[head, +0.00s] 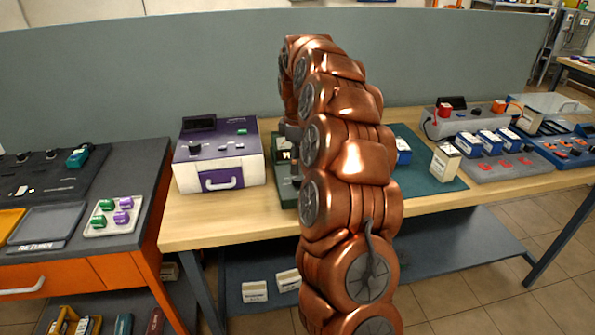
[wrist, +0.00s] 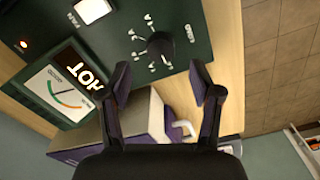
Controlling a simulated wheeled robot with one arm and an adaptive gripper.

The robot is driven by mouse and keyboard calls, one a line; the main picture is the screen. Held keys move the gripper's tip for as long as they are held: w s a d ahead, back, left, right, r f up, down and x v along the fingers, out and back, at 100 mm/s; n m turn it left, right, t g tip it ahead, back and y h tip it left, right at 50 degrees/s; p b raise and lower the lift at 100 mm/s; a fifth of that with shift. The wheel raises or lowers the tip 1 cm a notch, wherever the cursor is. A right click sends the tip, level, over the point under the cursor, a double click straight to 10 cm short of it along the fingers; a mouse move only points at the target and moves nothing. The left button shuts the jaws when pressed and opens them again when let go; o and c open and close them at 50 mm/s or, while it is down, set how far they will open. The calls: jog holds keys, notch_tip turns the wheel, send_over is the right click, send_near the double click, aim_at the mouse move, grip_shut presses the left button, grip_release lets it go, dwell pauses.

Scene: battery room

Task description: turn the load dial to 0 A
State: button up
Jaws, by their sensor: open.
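The load dial (wrist: 158,46) is a round black knob on a dark green panel (wrist: 125,62) in the wrist view. Several small white marks surround it; I cannot read them or tell the pointer's setting. My gripper (wrist: 160,78) is open and empty. Its two dark fingertips are apart, on either side of and just below the dial in the picture, and do not visibly touch it. In the head view, my arm hides most of the green unit (head: 283,189) and the dial.
The panel also has a meter (wrist: 62,92) with a coloured arc, a lit orange lamp (wrist: 23,44) and a white switch (wrist: 92,10). A purple and white box (head: 222,160) stands left of the green unit. A small white carton (head: 446,160) stands to the right.

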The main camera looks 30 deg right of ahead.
aim_at(297, 177)
notch_tip(297, 177, up, 7)
dwell(0.5)
jog(key=shift+r, duration=0.1)
dwell(0.3)
